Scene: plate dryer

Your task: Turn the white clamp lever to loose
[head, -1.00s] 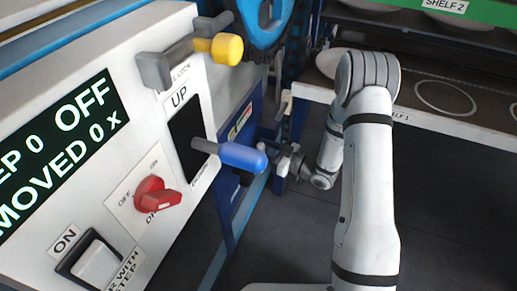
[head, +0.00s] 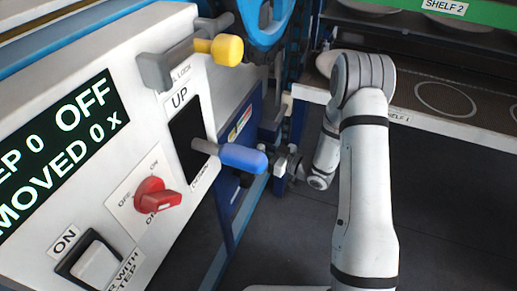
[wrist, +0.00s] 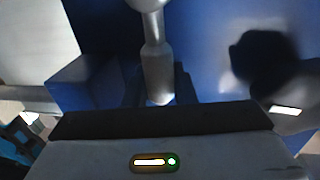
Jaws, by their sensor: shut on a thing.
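In the wrist view, the pale clamp lever (wrist: 156,65) reaches down from the top edge, with a rounded upper end and a narrower shaft. Its lower end is between the dark fingers of my gripper (wrist: 160,90), which are shut on it. A blue surface lies behind it. In the head view, my gripper (head: 281,164) is low beside the machine's side, just right of the blue-handled lever. The clamp lever cannot be made out clearly there, and the fingertips are small and dim.
The blue-handled lever (head: 242,157) sticks out close to my gripper. The yellow-knobbed lever (head: 226,49), red rotary switch (head: 157,195) and white rocker switch (head: 95,264) are on the panel. A shelf (head: 440,122) stands behind my arm. The dark floor at right is open.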

